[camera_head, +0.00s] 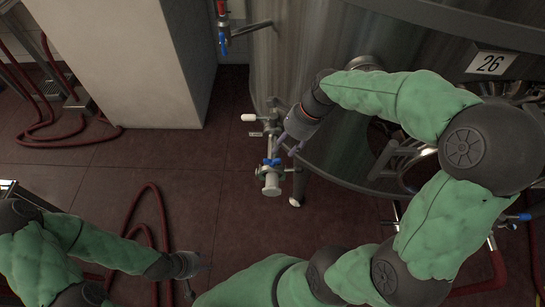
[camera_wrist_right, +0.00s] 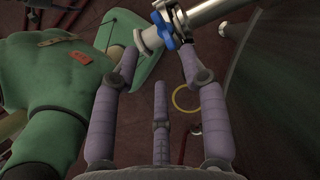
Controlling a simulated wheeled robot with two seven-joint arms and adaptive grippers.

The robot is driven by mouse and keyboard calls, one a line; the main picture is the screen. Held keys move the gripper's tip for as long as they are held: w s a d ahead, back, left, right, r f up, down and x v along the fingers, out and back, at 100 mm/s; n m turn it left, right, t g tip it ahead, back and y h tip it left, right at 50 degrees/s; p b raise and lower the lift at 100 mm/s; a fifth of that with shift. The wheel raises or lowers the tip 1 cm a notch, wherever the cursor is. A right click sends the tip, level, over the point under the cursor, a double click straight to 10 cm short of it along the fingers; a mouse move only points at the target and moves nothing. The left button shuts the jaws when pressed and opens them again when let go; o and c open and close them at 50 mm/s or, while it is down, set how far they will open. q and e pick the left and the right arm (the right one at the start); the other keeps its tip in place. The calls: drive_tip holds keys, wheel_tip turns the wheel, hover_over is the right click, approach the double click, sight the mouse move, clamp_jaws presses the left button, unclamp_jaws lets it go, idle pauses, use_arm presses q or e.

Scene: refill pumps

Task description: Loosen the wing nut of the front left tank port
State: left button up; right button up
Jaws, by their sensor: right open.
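The tank port (camera_head: 270,182) is a pale metal fitting low at the front left of the steel tank (camera_head: 330,85). Its blue wing nut (camera_head: 271,162) sits on the clamp, and it also shows in the right wrist view (camera_wrist_right: 163,30) beside the metal pipe (camera_wrist_right: 205,14). My right gripper (camera_head: 285,143) is just above and to the right of the nut. In the wrist view its purple fingers (camera_wrist_right: 152,50) are spread open, with the nut near and between the tips; contact is unclear. My left gripper (camera_head: 190,268) is low over the floor, away from the port; its fingers are too small to read.
A white-handled valve (camera_head: 249,118) stands just above the port. A pipe with a blue-handled valve (camera_head: 223,42) is higher up. A pale block (camera_head: 125,60) stands at the left. Red hoses (camera_head: 150,215) lie on the tiled floor. A yellow ring (camera_wrist_right: 187,98) shows below the nut.

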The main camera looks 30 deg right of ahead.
sight(273, 160)
drive_tip(key=b+x, duration=0.3)
drive_tip(key=x, duration=0.5)
drive_tip(key=shift+f, duration=0.1)
clamp_jaws()
